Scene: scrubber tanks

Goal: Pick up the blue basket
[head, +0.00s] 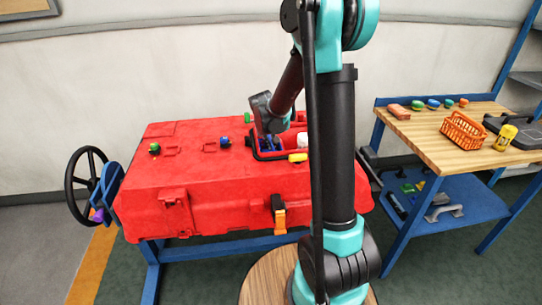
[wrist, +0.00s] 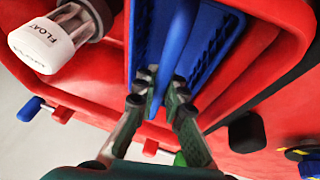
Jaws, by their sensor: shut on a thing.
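The blue basket (wrist: 205,40) sits in the rectangular opening of the red tank, its mesh wall and a blue bar across it showing in the wrist view. A small part of the basket (head: 268,144) shows in the head view. My gripper (wrist: 160,97) is shut on the blue bar of the basket, one finger on each side. In the head view my gripper (head: 267,138) reaches down into the opening, and its fingertips are hard to make out. The basket's lower part is hidden inside the tank.
A white float (wrist: 45,45) marked FLOAT is beside the basket. The red tank (head: 200,190) has knobs and latches on its top and front. A handwheel (head: 85,185) is at left.

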